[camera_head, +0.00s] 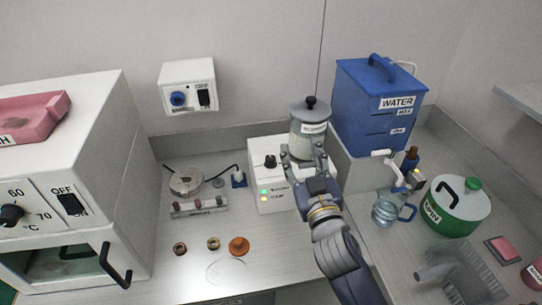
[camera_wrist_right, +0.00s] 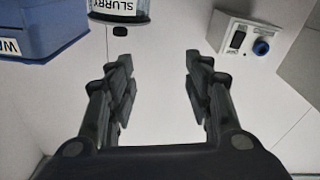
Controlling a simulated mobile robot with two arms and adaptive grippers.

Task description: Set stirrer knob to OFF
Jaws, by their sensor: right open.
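My right gripper (camera_head: 303,157) is open and empty, to the right of the knob and in front of the slurry jar (camera_head: 311,128). The right wrist view shows the open fingers (camera_wrist_right: 159,75) with only wall between them, and the jar (camera_wrist_right: 118,8) beyond at the top. My left gripper is not in view.
A wall box (camera_head: 188,86) with a blue knob and a black switch hangs at the back; it also shows in the wrist view (camera_wrist_right: 250,40). A blue water tank (camera_head: 378,108) stands right of the jar. A white oven (camera_head: 70,130) fills the left. Small collars lie on the front bench.

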